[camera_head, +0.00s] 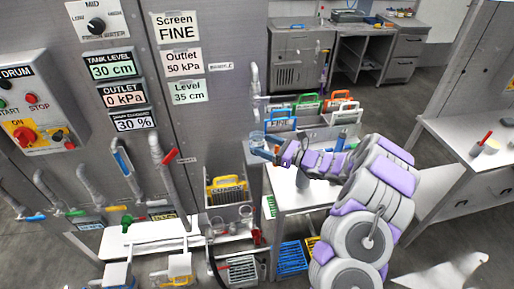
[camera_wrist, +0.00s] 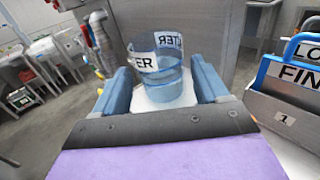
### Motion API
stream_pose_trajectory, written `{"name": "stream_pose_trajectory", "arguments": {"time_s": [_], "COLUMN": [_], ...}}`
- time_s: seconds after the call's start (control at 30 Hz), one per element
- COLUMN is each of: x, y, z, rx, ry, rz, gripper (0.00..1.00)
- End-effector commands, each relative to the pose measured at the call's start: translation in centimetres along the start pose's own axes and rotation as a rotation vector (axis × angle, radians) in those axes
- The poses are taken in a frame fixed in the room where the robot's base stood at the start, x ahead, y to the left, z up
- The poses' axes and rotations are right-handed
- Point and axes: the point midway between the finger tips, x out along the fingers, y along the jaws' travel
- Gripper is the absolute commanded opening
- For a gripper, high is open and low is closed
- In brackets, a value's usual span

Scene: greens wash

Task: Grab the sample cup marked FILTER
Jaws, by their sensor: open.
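The sample cup (camera_wrist: 158,88) is clear and bluish, with white labels on its side. The letters "ER" and "LTER" show on them; the rest of the word is cut off by the cup's curve. My gripper (camera_wrist: 163,82) is open, with one blue finger on each side of the cup. I cannot tell whether the fingers touch it. A pale surface shows under the cup. In the head view the cup (camera_head: 257,139) is small, at the tip of my gripper (camera_head: 264,150), beside the grey cabinet's edge.
A rack of coloured-handled screens stands right of the cup, with the blue-handled FINE screen (camera_head: 281,123) nearest; this screen (camera_wrist: 296,68) is also close by in the wrist view. A tap pipe (camera_head: 255,80) rises behind the cup. A yellow-handled screen (camera_head: 226,188) is lower left.

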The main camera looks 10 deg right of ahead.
Motion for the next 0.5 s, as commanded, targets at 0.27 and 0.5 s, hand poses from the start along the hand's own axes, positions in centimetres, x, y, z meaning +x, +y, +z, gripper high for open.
{"name": "stream_pose_trajectory", "arguments": {"time_s": [0.27, 0.5], "x": [2.1, 5.3], "y": [0.1, 0.0], "z": [-0.1, -0.1], "rx": [-0.001, -0.001], "ry": [0.002, 0.002], "rz": [0.002, 0.000], "gripper": [0.73, 0.73]}}
